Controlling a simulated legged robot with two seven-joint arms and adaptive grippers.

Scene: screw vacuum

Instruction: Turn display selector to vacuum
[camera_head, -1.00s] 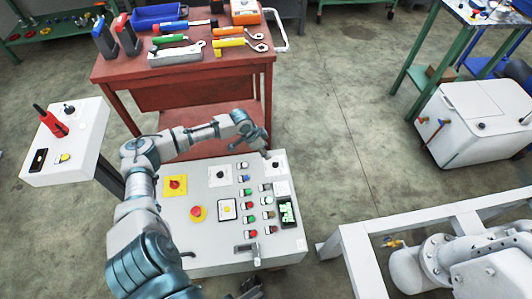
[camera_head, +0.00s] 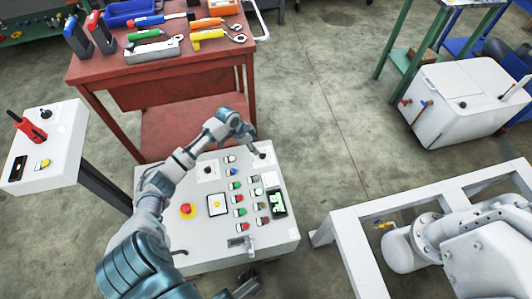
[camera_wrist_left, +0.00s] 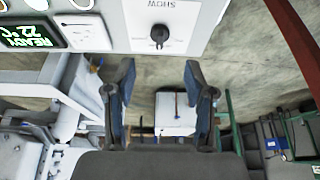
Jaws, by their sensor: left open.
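The display selector is a small black knob (camera_wrist_left: 159,34) on a white plate marked "SHOW" in the left wrist view. In the head view the selector (camera_head: 262,155) sits at the panel's far right corner, partly hidden by my gripper. The control panel (camera_head: 215,250) is light grey. My left gripper (camera_head: 252,144) is at that corner, close to the knob. In the left wrist view its two fingers (camera_wrist_left: 159,75) are apart with nothing between them, and the knob lies beyond their tips. Dark parts at the head view's bottom edge seem to be my right gripper (camera_head: 242,289); its jaws are unclear.
The panel carries several coloured buttons, a red emergency knob (camera_head: 187,210) and a lit green display (camera_head: 278,203). A red tool table (camera_head: 160,75) stands behind it. A white frame (camera_head: 335,232) stands to the right, and a white pedestal box (camera_head: 62,150) to the left.

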